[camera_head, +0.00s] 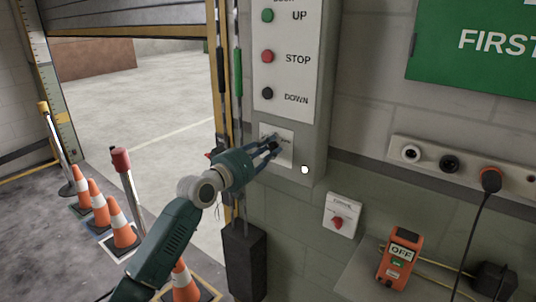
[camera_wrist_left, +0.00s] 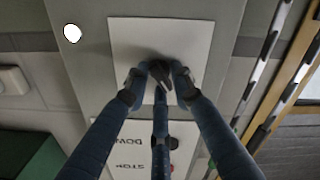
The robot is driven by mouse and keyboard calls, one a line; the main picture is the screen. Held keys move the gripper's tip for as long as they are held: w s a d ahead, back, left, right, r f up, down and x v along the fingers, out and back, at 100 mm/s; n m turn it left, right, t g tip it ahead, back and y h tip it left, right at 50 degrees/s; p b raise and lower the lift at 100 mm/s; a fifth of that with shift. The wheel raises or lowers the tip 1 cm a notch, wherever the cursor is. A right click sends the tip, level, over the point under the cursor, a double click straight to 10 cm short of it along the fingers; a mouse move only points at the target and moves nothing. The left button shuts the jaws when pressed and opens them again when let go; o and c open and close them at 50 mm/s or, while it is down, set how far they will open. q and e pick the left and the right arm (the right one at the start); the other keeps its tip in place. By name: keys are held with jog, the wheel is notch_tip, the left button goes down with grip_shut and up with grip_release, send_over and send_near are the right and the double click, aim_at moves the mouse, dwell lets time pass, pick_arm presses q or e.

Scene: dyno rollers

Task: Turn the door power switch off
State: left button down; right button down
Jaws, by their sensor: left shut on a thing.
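A white switch plate (camera_head: 287,157) is set low on the grey control box, under the UP, STOP and DOWN buttons. Its lettering is mostly hidden by my fingers and too small to read. My left gripper (camera_head: 272,147) is at this plate, shut on the dark switch knob. In the left wrist view the fingers (camera_wrist_left: 160,84) close around the black knob (camera_wrist_left: 160,70), which sits in front of the white plate (camera_wrist_left: 122,35). The fingers cover much of the knob, so I cannot tell its setting. My right gripper is in neither view.
A round white lamp (camera_head: 304,169) is right of the plate. A red rotary switch (camera_head: 338,222) is lower right. An orange OFF device (camera_head: 399,258) rests on a shelf, below a socket strip (camera_head: 430,157). Cones (camera_head: 120,230) and a doorway are left.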

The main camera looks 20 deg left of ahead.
pick_arm(q)
jog(key=m+b, duration=0.2)
jog(key=m, duration=0.1)
jog(key=shift+d, duration=0.15)
jog(key=shift+d+m+b, duration=0.1)
jog(key=shift+m+b, duration=0.35)
jog(key=shift+m, duration=1.25)
jog(key=c, duration=1.7)
grip_release()
jog(key=shift+s+d, duration=0.1)
jog(key=shift+o, duration=0.2)
jog(key=shift+s+f, duration=0.1)
jog(key=shift+s, duration=0.15)
jog(key=v, duration=1.1)
jog(key=shift+s, duration=0.25)
